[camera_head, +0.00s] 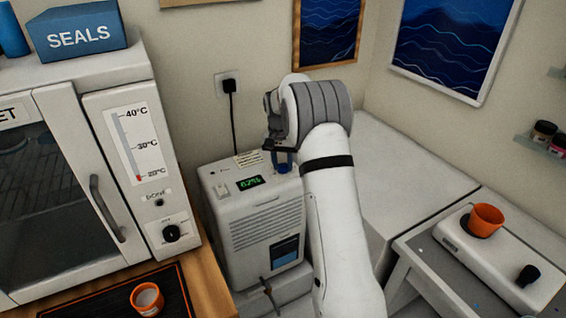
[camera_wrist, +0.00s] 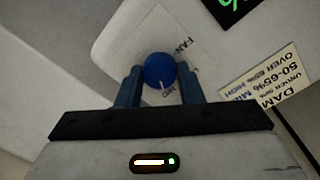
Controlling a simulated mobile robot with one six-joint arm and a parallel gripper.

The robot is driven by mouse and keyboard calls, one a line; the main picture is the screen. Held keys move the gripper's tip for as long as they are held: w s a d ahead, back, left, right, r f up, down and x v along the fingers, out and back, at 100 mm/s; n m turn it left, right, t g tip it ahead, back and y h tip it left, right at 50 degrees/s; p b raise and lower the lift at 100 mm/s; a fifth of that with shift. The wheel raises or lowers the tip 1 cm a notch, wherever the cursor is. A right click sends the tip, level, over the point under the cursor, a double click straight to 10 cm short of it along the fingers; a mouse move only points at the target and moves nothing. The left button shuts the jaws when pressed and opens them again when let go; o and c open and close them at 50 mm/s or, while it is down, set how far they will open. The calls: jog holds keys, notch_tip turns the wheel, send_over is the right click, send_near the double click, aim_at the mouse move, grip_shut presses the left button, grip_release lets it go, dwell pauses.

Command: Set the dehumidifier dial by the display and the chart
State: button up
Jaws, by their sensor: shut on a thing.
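The white dehumidifier (camera_head: 262,232) stands on the floor between the wooden bench and a white block. Its green display (camera_head: 250,182) shows a percentage, perhaps 62%, too blurred to be sure. The paper chart (camera_head: 248,158) lies behind the display; the wrist view shows part of it (camera_wrist: 262,88), with "50-65% MI" and "OVER 65% HIGH" legible. The blue dial (camera_wrist: 159,69) sits between the two fingers of my gripper (camera_wrist: 159,77), which is shut on it. Other dial labels are partly hidden.
A white cabinet (camera_head: 95,180) with a thermometer scale stands at left. An orange cup (camera_head: 147,299) sits on a dark mat. At right, another orange cup (camera_head: 486,220) stands on a white device (camera_head: 500,262). A black cord (camera_head: 233,120) runs down the wall behind the dehumidifier.

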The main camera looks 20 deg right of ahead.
aim_at(281, 165)
dwell(0.3)
jog(key=o, duration=1)
jog(key=shift+c, duration=0.2)
jog(key=shift+r, duration=0.1)
jog(key=r, duration=0.7)
jog(key=shift+w+a+r, duration=0.2)
jog(key=shift+a+r, duration=0.05)
jog(key=shift+r, duration=0.05)
